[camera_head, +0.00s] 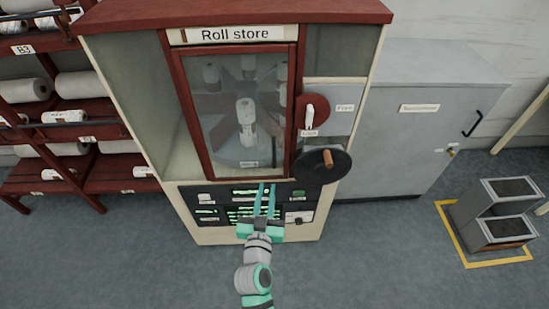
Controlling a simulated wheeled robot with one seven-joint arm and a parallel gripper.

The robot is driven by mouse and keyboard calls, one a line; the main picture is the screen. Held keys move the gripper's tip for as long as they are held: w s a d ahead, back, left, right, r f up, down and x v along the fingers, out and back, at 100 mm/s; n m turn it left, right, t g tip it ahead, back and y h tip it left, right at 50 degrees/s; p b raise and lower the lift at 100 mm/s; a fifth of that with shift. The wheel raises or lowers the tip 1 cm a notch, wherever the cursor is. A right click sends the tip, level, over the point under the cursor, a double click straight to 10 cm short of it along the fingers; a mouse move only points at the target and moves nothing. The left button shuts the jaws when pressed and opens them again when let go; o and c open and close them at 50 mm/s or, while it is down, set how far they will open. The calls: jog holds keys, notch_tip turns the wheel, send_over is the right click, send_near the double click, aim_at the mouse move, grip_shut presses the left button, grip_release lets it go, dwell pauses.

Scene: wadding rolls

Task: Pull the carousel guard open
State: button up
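The carousel guard is a red-framed glass door (290,75) on the front of the cabinet marked "Roll store" (235,34). It appears closed, and pale rolls on a carousel (246,112) show through its glass. A white lever on a red disc (310,115) is at the guard's right edge and points roughly up and down. My gripper (266,187) has two teal fingers with a gap between them, empty. Its fingertips appear in front of the cabinet's lower edge of the guard, over the dark control panel; their distance from it is hard to tell.
The control panel (285,215) has green displays. A red rack (105,180) with rolls stands at left, a grey cabinet (420,130) at right. A grey step (495,215) stands on the floor; the front floor is clear.

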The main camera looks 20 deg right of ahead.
aim_at(274, 159)
jog(key=shift+m+h, duration=0.3)
jog(key=x, duration=0.4)
jog(key=r+x, duration=0.1)
jog(key=x, duration=0.8)
jog(key=shift+s+d+r, duration=0.2)
jog(key=shift+d, duration=0.05)
jog(key=shift+s, duration=0.1)
grip_shut()
